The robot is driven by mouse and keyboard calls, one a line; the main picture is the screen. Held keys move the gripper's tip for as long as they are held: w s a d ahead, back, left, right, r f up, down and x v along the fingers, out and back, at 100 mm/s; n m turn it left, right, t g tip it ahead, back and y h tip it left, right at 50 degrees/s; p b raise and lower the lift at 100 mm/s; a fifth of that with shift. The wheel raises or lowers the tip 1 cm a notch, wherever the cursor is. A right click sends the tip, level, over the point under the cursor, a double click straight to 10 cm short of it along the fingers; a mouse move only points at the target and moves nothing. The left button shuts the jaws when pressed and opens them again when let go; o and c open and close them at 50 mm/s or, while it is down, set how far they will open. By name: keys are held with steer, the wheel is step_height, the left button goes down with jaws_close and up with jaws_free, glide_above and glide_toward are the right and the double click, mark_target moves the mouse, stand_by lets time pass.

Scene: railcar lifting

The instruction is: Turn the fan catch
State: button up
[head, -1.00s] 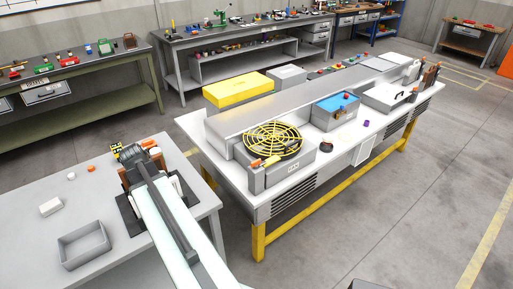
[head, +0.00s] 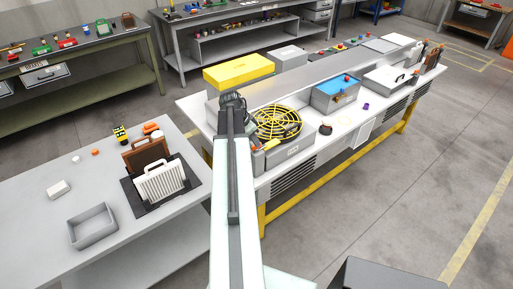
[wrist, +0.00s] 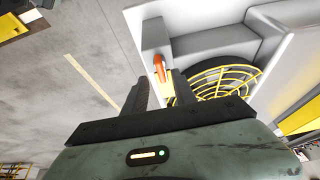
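The fan (head: 278,123) has a round yellow wire guard and sits on a grey housing at the near end of the long bench. The fan catch (head: 271,145), a small orange and yellow lever, lies at the guard's near left edge. In the wrist view the catch (wrist: 160,68) shows beyond and between my fingertips, with the yellow guard (wrist: 218,82) to its right. My gripper (wrist: 160,79) is open, its two dark fingers apart; I cannot tell whether they touch the catch. In the head view my arm's end is left of the fan and its fingertips are not clear.
A yellow box (head: 239,72) stands behind the fan. A blue-topped box (head: 337,92) is to its right. On the left table (head: 105,242) are a grey tray (head: 92,226), a white finned panel (head: 161,183) and a brown framed panel. Open floor lies in front of the bench.

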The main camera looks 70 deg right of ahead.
steer(key=b+x, duration=0.2)
steer(key=x, duration=0.2)
steer(key=shift+r, duration=0.15)
